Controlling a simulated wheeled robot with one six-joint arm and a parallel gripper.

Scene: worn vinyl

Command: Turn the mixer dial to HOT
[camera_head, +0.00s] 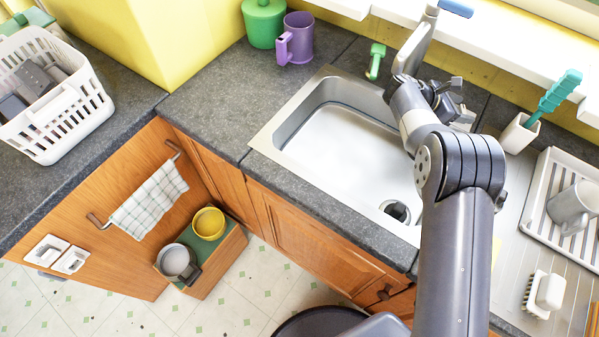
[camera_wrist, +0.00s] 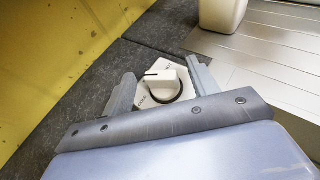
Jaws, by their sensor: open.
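The mixer dial (camera_wrist: 168,82) is a white round knob with a raised grip and a short black mark, on a pale plate, in the wrist view. The black mark points to the left in that view. My gripper (camera_wrist: 160,68) is open, with one finger on each side of the dial. Gaps show between the fingers and the knob, so it is not gripped. In the head view my arm reaches behind the sink's right side and hides the dial.
The tall tap (camera_head: 416,42) stands behind the sink (camera_head: 340,140), close to my wrist. A white holder (camera_head: 519,134) with a teal brush (camera_head: 557,92) is to the right. A dish rack (camera_head: 535,205) with a grey mug (camera_head: 573,208) stands farther right. The yellow wall is close behind.

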